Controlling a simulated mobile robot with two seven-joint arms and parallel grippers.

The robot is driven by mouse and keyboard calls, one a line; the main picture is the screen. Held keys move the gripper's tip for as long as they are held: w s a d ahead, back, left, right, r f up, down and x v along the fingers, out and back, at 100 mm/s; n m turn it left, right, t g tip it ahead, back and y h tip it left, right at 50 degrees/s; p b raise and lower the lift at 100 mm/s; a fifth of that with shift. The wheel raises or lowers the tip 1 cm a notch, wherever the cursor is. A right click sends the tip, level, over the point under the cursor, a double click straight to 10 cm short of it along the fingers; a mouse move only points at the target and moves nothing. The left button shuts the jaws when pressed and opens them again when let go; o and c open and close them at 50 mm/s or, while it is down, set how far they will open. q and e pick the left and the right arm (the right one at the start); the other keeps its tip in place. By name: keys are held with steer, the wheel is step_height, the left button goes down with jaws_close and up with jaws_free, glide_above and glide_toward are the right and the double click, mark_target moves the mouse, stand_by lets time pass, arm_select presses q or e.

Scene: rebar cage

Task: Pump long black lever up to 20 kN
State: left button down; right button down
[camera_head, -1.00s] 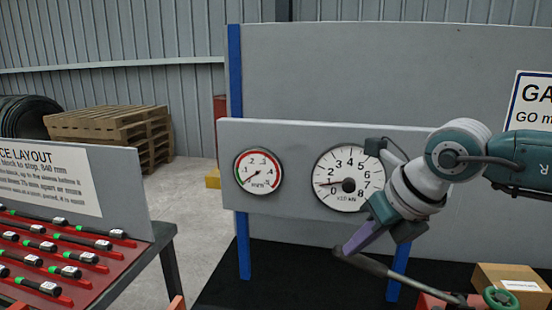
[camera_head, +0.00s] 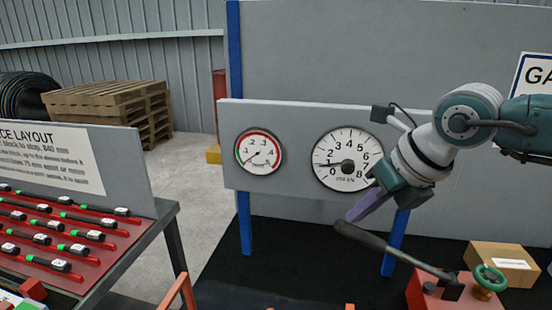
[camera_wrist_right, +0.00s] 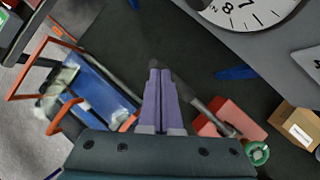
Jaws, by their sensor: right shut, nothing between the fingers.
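The long black lever (camera_head: 400,250) slopes from its raised free end down right to the red pump block (camera_head: 428,292). My right gripper (camera_head: 352,216) is shut and empty, its purple fingers close to the lever's free end. In the right wrist view, the shut fingers (camera_wrist_right: 160,75) are beside the lever's dark grip (camera_wrist_right: 192,95); I cannot tell whether they touch. The large dial (camera_head: 348,145), marked 0 to 8, has its needle pointing left, near the low end. Its exact reading is too small to tell. My left gripper is not in view.
A smaller gauge (camera_head: 260,151) is on the same grey panel. A green handwheel (camera_head: 488,279) and a cardboard box (camera_head: 505,262) stand by the pump. A red rack (camera_head: 60,240) of sleeved bars is at left. In the wrist view, an orange-framed blue cart (camera_wrist_right: 95,90) stands left.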

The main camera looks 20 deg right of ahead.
mark_target(346, 232)
stand_by(0.4)
steer(key=shift+w+a+f+b, duration=0.15)
steer(key=shift+a+f+b, duration=0.1)
steer(key=shift+f+b, duration=0.4)
steer(key=shift+f, duration=0.15)
steer(key=shift+w+a+f+b, duration=0.15)
steer(key=shift+a+f+b, duration=0.1)
steer(key=shift+f+b, duration=0.35)
steer(key=shift+w+a+f+b, duration=0.1)
steer(key=shift+a+f+b, duration=0.1)
steer(key=shift+f+b, duration=0.5)
steer(key=shift+r, duration=0.1)
steer(key=shift+w+a+f+b, duration=0.1)
steer(key=shift+a+f+b, duration=0.05)
steer(key=shift+f+b, duration=0.6)
